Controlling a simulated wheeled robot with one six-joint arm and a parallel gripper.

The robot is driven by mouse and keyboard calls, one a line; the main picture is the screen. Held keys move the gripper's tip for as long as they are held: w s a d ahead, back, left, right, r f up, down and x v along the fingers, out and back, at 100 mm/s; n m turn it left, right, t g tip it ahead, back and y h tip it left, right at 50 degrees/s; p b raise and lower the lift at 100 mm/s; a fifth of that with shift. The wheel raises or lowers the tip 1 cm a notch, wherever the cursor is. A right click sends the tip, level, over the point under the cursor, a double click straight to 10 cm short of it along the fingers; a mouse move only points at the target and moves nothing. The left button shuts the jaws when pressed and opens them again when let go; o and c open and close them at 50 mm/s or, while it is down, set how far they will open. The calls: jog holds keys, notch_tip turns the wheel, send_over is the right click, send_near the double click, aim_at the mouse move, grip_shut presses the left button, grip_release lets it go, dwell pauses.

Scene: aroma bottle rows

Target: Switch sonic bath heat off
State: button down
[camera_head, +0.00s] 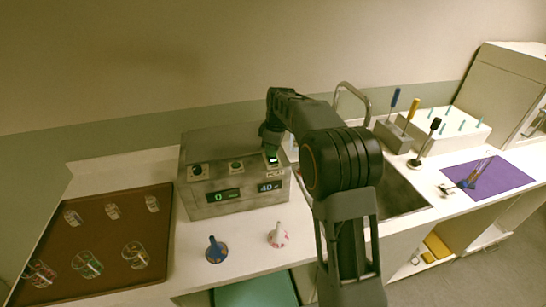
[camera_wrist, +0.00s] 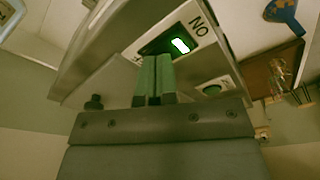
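The sonic bath (camera_head: 228,207) is a grey metal box on the white counter, with knobs and two displays on its front; they appear to read 0 and 40. Its heat switch (camera_head: 271,160) sits at the upper right of the front panel, above a label that seems to read HEAT. In the wrist view the switch (camera_wrist: 170,42) is dark green with a bright lit patch towards the ON marking; the OFF marking is mostly hidden by my fingers. My gripper (camera_wrist: 152,62) is shut and empty, fingertips right at the switch's OFF side; I cannot tell whether they touch it.
A brown tray (camera_head: 95,205) with several glass containers lies left of the bath. A blue funnel-like item (camera_head: 215,250) and a white-and-pink one (camera_head: 278,236) stand in front. A sink (camera_head: 405,200), tool holder (camera_head: 397,138), white rack (camera_head: 450,128) and purple mat (camera_head: 505,177) are to the right.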

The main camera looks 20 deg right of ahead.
jog(key=shift+r+p, duration=2.75)
jog(key=shift+r, duration=0.7)
jog(key=shift+f, duration=0.1)
jog(key=shift+w+m, duration=0.1)
jog(key=shift+m, duration=0.4)
jog(key=f+m, duration=0.1)
jog(key=s+f+m, duration=0.1)
jog(key=shift+s+d+f+m, duration=0.2)
jog(key=shift+f+m, duration=0.15)
jog(key=shift+m, duration=0.05)
jog(key=shift+s+f+m+h, duration=0.2)
jog(key=shift+s+m, duration=0.25)
jog(key=shift+s, duration=0.15)
jog(key=shift+s+f+m+h, duration=0.1)
jog(key=shift+s+f+m, duration=0.05)
jog(key=shift+s+m, duration=0.4)
jog(key=s+r+m+t+b, duration=0.1)
jog(key=s+m+t, duration=0.1)
jog(key=s, duration=1)
jog(key=s+r+m+t+h+b, duration=0.1)
jog(key=s+m, duration=0.3)
jog(key=s, duration=0.8)
jog(key=shift+s+a+r+t, duration=0.2)
jog(key=shift+r+t, duration=0.2)
jog(key=shift+r, duration=0.15)
